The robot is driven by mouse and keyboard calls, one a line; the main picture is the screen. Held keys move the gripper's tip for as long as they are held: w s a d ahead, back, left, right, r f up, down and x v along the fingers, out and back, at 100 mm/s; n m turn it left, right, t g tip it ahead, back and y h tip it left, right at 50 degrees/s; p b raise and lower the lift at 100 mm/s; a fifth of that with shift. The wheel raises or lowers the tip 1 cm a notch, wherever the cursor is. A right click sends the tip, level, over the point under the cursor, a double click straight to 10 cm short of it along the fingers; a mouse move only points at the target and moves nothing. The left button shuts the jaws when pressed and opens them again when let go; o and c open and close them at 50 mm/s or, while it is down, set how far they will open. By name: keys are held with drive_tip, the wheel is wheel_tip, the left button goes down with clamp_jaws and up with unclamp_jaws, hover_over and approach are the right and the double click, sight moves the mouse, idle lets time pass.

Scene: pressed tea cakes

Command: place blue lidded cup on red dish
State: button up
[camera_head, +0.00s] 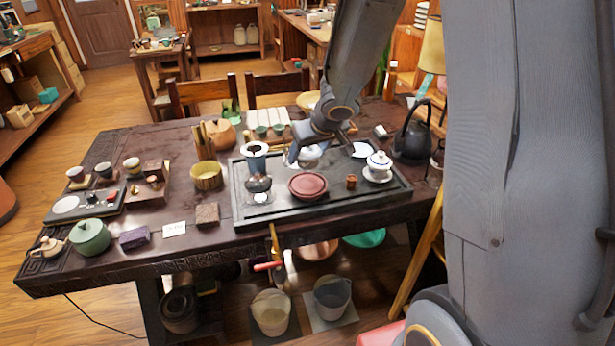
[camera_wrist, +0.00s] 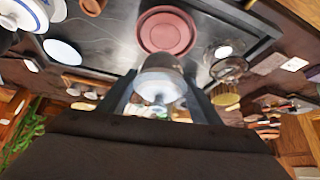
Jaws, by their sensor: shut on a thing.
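The red dish (camera_head: 307,186) sits on the dark tray's front middle; it also shows at the top of the wrist view (camera_wrist: 167,31). My gripper (camera_head: 306,160) is shut on a pale blue-grey cup (camera_wrist: 160,82), which shows whitish behind the red dish in the head view (camera_head: 310,153). The cup is apart from the dish. The fingers hide its sides, and I cannot make out its lid clearly. Another white lidded cup with blue bands (camera_head: 379,163) stands to the right of the dish; its edge shows at the wrist view's top left (camera_wrist: 28,14).
A dark kettle (camera_head: 411,138) stands right of the tray.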

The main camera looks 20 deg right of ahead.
sight(307, 169)
drive_tip(key=shift+f+b, duration=2.6)
drive_tip(key=shift+f, duration=0.15)
drive_tip(key=shift+f, duration=0.15)
drive_tip(key=o, duration=1.1)
